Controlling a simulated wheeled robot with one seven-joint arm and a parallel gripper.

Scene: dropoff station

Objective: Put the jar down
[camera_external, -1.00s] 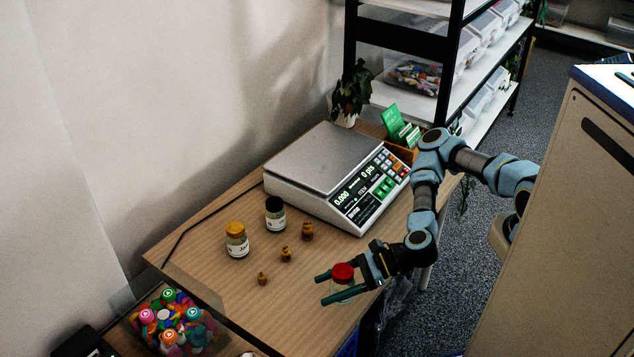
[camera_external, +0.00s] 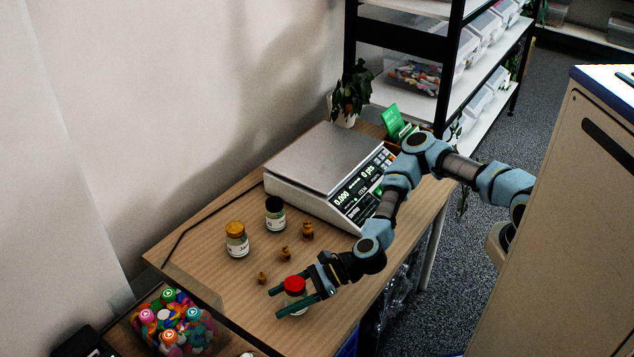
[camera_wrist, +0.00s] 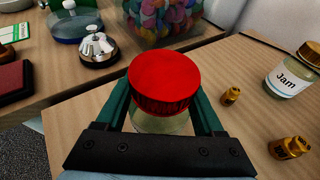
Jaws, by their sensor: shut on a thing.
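A glass jar with a red lid (camera_external: 295,285) is between the green fingers of my gripper (camera_external: 292,301), near the front edge of the wooden table (camera_external: 215,280). My gripper is shut on the jar, one finger on each side. In the wrist view the red lid (camera_wrist: 163,80) fills the middle, with the gripper (camera_wrist: 160,112) around the jar below it. The jar is upright. Its base is hidden in the wrist view, and I cannot tell whether it touches the table.
A yellow-lidded jar (camera_external: 237,240), a black-lidded jar (camera_external: 275,214) and small brass weights (camera_external: 285,254) stand behind the gripper. A scale (camera_external: 325,170) takes up the table's back. A bin of colourful pieces (camera_external: 172,322) is at lower left. A bell (camera_wrist: 98,48) shows in the wrist view.

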